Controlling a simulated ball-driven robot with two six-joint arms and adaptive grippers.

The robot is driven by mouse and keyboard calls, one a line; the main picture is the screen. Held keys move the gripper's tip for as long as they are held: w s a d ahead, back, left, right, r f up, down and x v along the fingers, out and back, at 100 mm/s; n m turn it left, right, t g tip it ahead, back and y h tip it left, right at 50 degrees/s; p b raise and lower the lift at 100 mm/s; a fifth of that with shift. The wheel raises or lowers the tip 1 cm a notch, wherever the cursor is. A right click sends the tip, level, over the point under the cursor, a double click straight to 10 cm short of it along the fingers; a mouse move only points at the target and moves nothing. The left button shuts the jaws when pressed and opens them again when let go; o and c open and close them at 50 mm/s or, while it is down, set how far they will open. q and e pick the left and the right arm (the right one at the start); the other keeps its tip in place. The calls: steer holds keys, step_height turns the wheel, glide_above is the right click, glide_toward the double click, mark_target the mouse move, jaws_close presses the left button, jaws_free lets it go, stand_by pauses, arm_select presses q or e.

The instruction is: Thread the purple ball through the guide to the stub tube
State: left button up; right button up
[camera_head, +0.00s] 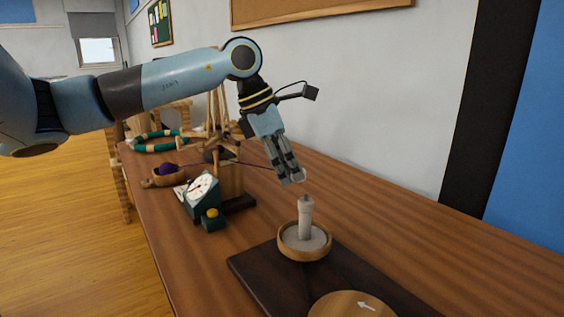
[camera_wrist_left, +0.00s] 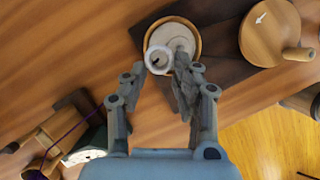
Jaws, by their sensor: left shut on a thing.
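The purple ball (camera_head: 168,169) lies in a small wooden dish (camera_head: 160,181) at the back left of the table. A purple strand (camera_head: 255,165) runs right past a wooden stand (camera_head: 229,180), likely the guide, to my left gripper (camera_head: 292,181). The strand also shows in the left wrist view (camera_wrist_left: 67,133). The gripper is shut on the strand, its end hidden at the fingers. The pale stub tube (camera_head: 305,216) stands upright in a round wooden dish (camera_head: 304,252), below and right of the fingertips. In the left wrist view the tube's open top (camera_wrist_left: 158,60) shows just beyond the fingers.
A teal dial device (camera_head: 202,191) with a yellow button (camera_head: 212,213) stands by the wooden stand. A dark board (camera_head: 262,285) carries the tube's dish and a round wooden disc with an arrow (camera_head: 352,306). A green ring (camera_head: 158,141) lies at the back. The table's right side is clear.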

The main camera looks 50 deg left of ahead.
mark_target(303, 200)
arm_select(q)
steer(key=shift+s+d, duration=0.15)
steer(key=shift+d, duration=0.55)
steer(key=shift+s+d, duration=0.1)
steer(key=shift+d, duration=0.6)
steer(key=shift+d+f+b, duration=0.1)
steer(key=shift+f+b, duration=1.15)
steer(key=shift+b, duration=0.05)
steer(key=o, duration=0.7)
steer(key=shift+o, duration=0.2)
